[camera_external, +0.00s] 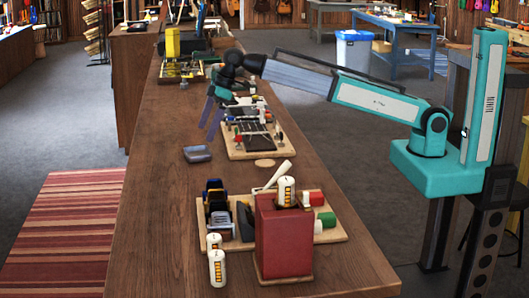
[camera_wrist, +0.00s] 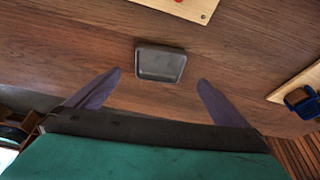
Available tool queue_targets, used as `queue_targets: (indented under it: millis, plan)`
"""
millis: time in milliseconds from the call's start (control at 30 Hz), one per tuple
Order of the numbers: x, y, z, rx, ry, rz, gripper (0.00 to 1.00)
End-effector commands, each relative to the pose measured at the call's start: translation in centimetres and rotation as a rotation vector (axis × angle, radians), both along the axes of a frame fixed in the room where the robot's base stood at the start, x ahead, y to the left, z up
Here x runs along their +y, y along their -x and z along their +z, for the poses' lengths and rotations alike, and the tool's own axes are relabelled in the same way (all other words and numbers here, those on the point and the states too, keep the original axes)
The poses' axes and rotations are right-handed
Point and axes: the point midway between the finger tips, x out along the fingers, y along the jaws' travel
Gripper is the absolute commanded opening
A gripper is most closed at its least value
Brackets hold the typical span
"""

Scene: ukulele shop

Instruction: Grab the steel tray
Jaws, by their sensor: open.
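The steel tray (camera_external: 197,153) is a small dark grey, shallow tray with rounded corners. No finger is seen touching the tray.
A wooden board with tools (camera_external: 250,152) lies to the tray's right. The counter (camera_external: 165,195) around the tray is bare.

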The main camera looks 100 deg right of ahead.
Motion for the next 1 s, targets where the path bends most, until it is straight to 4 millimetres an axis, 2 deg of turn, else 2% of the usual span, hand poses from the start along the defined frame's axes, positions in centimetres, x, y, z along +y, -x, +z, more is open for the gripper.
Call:
queue_targets:
  millis: [100,300,767,1000]
  plan:
    - [0.1,-0.5,-1.2,0.001,0.000,0.000,1.00]
    - [0.1,-1.0,-2.3,-0.001,0.000,0.000,1.00]
    - [0.2,-1.1,-2.6,0.000,0.000,0.000,1.00]
    - [0.2,-1.8,-3.9,0.001,0.000,0.000,1.00]
